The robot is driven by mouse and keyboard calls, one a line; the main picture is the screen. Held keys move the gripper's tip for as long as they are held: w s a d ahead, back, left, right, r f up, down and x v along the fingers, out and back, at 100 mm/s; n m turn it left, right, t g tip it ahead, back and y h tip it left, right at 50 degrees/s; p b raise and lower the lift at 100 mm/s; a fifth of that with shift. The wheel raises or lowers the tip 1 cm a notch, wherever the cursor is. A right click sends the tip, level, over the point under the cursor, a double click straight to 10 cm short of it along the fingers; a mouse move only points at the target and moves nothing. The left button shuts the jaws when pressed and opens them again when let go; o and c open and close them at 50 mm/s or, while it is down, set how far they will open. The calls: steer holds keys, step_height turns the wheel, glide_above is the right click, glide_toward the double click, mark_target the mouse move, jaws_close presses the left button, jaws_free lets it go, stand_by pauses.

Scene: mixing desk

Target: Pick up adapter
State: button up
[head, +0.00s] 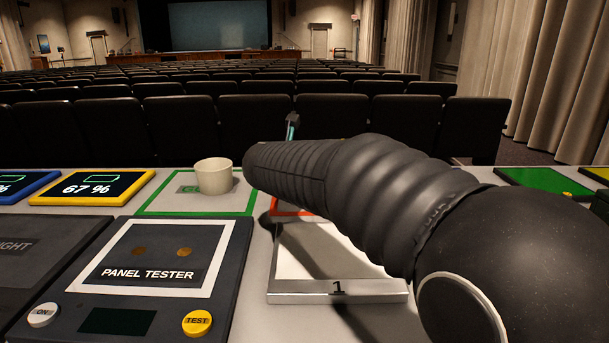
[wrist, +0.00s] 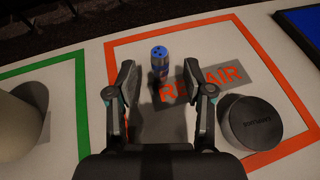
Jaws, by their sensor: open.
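A small upright cylinder with a blue top with dark holes, apparently the adapter (wrist: 159,62), stands inside the orange-outlined square marked REPAIR in the wrist view. My gripper (wrist: 159,82) is open, with one finger on each side of the view. The adapter shows between and slightly beyond the fingertips, and I see no contact. In the head view my dark arm covers most of the orange square, and the adapter is hidden there. Only a small part of my gripper (head: 292,126) shows past the arm.
A dark round lidded thing (wrist: 254,123) sits right of my right finger, inside the orange outline. A beige cup (head: 214,177) stands on the green-outlined square. A panel tester (head: 150,275) and a white tray marked 1 (head: 337,288) are nearer.

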steer(key=x, duration=0.4)
steer(key=shift+w+d+f, duration=0.1)
steer(key=shift+w, duration=0.15)
jaws_close()
